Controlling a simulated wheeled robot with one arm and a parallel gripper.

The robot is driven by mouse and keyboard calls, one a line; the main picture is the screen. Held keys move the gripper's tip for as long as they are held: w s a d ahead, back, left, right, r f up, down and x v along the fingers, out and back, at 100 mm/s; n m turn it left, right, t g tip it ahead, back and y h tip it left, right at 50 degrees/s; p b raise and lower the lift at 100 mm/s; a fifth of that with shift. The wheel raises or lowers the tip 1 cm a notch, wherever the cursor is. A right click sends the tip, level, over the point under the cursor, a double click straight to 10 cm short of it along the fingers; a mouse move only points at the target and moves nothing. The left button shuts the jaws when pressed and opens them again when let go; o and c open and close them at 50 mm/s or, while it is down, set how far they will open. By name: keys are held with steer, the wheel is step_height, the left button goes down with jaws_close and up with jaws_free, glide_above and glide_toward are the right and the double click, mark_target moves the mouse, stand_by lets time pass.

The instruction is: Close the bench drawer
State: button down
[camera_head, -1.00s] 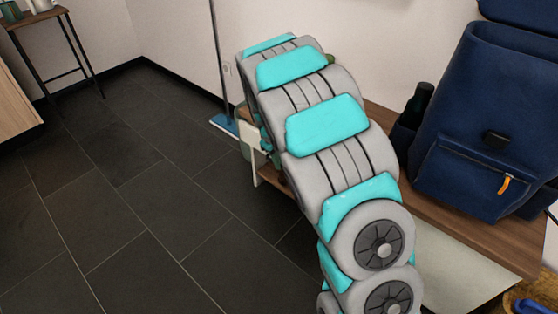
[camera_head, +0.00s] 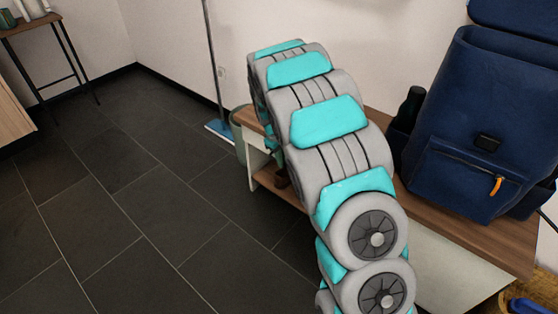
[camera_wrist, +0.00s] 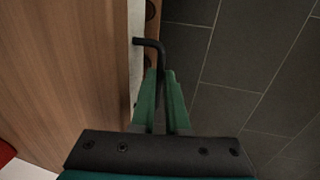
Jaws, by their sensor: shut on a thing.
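The wooden-topped bench (camera_head: 462,222) runs along the wall in the head view. My arm hides most of its front, including the drawer, there. In the wrist view, the bench top (camera_wrist: 60,75) fills the left side. A thin pale strip of the drawer front (camera_wrist: 135,22) shows beside its edge. A black bar handle (camera_wrist: 150,42) sticks out from that front. My gripper (camera_wrist: 162,75) has its green fingers closed around the handle bar. How far the drawer stands out is hard to tell. The gripper is hidden behind my arm in the head view.
A blue backpack (camera_head: 470,130) and a dark bottle (camera_head: 411,106) stand on the bench. A blue-footed mop (camera_head: 218,130) leans by the wall at the bench's far end. The dark tiled floor (camera_head: 150,220) left of the bench is clear.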

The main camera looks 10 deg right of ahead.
steer(key=c, duration=0.9)
jaws_free()
steer(key=shift+w+d, duration=0.2)
steer(key=r, duration=0.5)
steer(key=s+a+r, duration=0.1)
steer(key=r, duration=0.1)
steer(key=shift+a+r, duration=0.1)
steer(key=shift+r, duration=0.25)
steer(key=s+r+m, duration=0.1)
steer(key=s+r, duration=0.2)
steer(key=s, duration=0.4)
steer(key=s+r+m+g+p, duration=0.1)
steer(key=s+r+m, duration=0.15)
steer(key=s, duration=0.35)
steer(key=s+r+m, duration=0.1)
steer(key=s+r, duration=0.3)
steer(key=s, duration=0.3)
steer(key=s+a+m, duration=0.1)
steer(key=s, duration=0.7)
steer(key=s+g+y+p, duration=0.1)
steer(key=s, duration=0.7)
steer(key=s+a+r+m+g, duration=0.1)
steer(key=s, duration=0.6)
steer(key=shift+s+a+m+y, duration=0.35)
steer(key=shift+s+y, duration=0.05)
